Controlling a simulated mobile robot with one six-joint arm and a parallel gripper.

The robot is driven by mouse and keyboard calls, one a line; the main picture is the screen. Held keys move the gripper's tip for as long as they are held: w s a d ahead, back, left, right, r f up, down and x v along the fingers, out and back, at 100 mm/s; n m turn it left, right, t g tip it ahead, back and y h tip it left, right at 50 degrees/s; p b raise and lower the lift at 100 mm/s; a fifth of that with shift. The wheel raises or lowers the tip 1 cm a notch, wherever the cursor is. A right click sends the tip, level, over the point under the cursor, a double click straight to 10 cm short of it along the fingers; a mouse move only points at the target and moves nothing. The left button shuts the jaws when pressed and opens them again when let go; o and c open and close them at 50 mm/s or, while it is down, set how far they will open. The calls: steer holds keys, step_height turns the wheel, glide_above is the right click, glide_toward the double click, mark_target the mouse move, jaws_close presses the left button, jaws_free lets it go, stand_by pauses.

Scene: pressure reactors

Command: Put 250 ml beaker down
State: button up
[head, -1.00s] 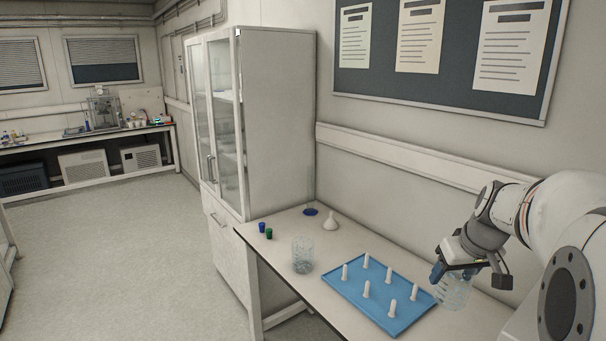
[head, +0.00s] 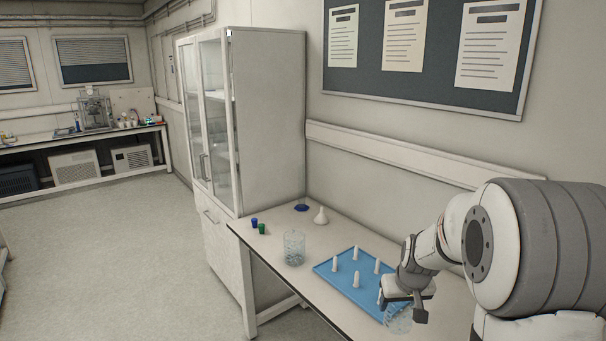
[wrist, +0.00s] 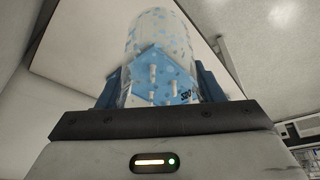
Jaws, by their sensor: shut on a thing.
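My gripper (head: 402,300) is shut on a clear glass beaker (head: 398,322) near the right front corner of the blue peg tray. In the wrist view the beaker (wrist: 160,45) is between the blue fingers, and the tray and its pegs show through the glass. Part of a dark marking shows on its wall. In the head view the gripper covers the beaker's upper part. I cannot tell whether its base touches anything.
The blue tray (head: 333,277) with several white pegs lies on the white bench (head: 262,240). Another clear glass vessel (head: 294,248) stands left of the tray. A white funnel (head: 321,216), a blue cap (head: 254,222) and a green cap (head: 262,229) are farther back. A cabinet (head: 270,120) stands behind.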

steer(key=a+f, duration=0.8)
steer(key=f, duration=0.3)
steer(key=s+f+b, duration=0.2)
steer(key=f+b, duration=0.5)
steer(key=f, duration=0.4)
steer(key=s+f+b, duration=0.1)
steer(key=f+b, duration=0.7)
steer(key=f, duration=0.2)
steer(key=shift+s+a+f, duration=0.15)
steer(key=shift+s+f, duration=0.2)
steer(key=shift+s, duration=0.1)
